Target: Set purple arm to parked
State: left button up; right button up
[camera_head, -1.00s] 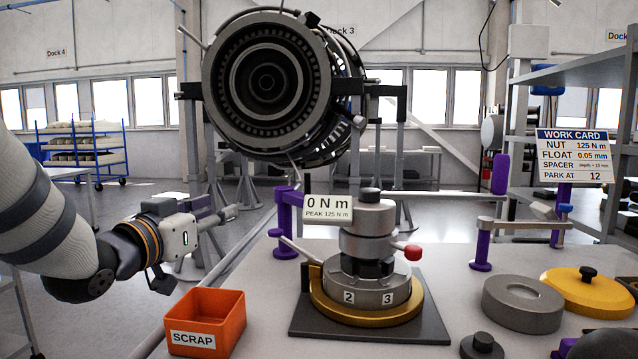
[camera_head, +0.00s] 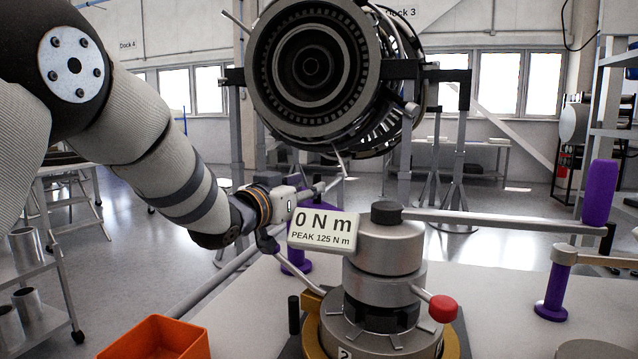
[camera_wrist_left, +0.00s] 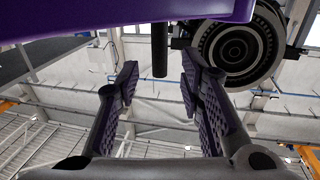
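A long silver bar (camera_head: 490,218) runs right from the top of the torque stack (camera_head: 388,245) to an upright purple grip (camera_head: 599,192). A purple post (camera_head: 297,258) stands left of the stack, partly hidden by the readout and my arm. My left gripper (camera_head: 328,188) is beside this post, behind and left of the readout, far from the purple grip. In the left wrist view its two fingers (camera_wrist_left: 158,88) are apart with nothing between them. A purple surface (camera_wrist_left: 130,20) crosses the top of that view, close to the camera. My right gripper is not in view.
The readout (camera_head: 322,231) shows 0 N m, peak 125 N m. A red-knobbed lever (camera_head: 442,308) sticks out of the stack. An orange bin (camera_head: 158,340) is at lower left. An engine (camera_head: 320,75) hangs behind.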

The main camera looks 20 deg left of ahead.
aim_at(317, 203)
pick_arm(q)
jog(key=x, duration=0.4)
jog(key=shift+w+d+f+b, duration=0.1)
jog(key=shift+w+f+b, duration=0.2)
jog(key=shift+b, duration=0.05)
jog(key=shift+w+r, duration=0.1)
jog(key=shift+w, duration=0.1)
jog(key=shift+r, duration=0.2)
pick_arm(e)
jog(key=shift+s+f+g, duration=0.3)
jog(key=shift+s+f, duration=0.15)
pick_arm(q)
jog(key=shift+c, duration=0.6)
grip_shut()
